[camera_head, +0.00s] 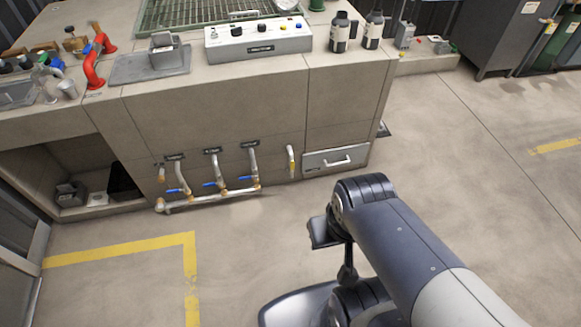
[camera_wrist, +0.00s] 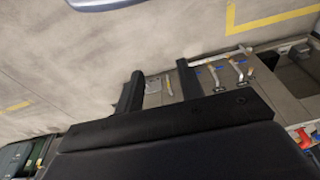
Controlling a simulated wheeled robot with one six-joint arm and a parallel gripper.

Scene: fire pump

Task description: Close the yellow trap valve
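The yellow trap valve (camera_head: 291,164) is a small yellow piece on a short pale pipe low on the front of the concrete counter, just left of the metal drawer. It also shows small in the wrist view (camera_wrist: 168,86), between my fingers and well beyond them. Its handle's exact angle is too small to tell. In the wrist view my gripper (camera_wrist: 159,67) is open, its two dark fingers apart with nothing between them. In the head view my arm is over the floor, right of the valve and apart from it; the fingers are not clearly visible there.
Several blue-handled valves (camera_head: 212,184) stand on a pipe manifold left of the yellow valve. A drawer (camera_head: 336,160) with a handle sits right of it. A control box (camera_head: 259,39) and black bottles (camera_head: 340,33) stand on top.

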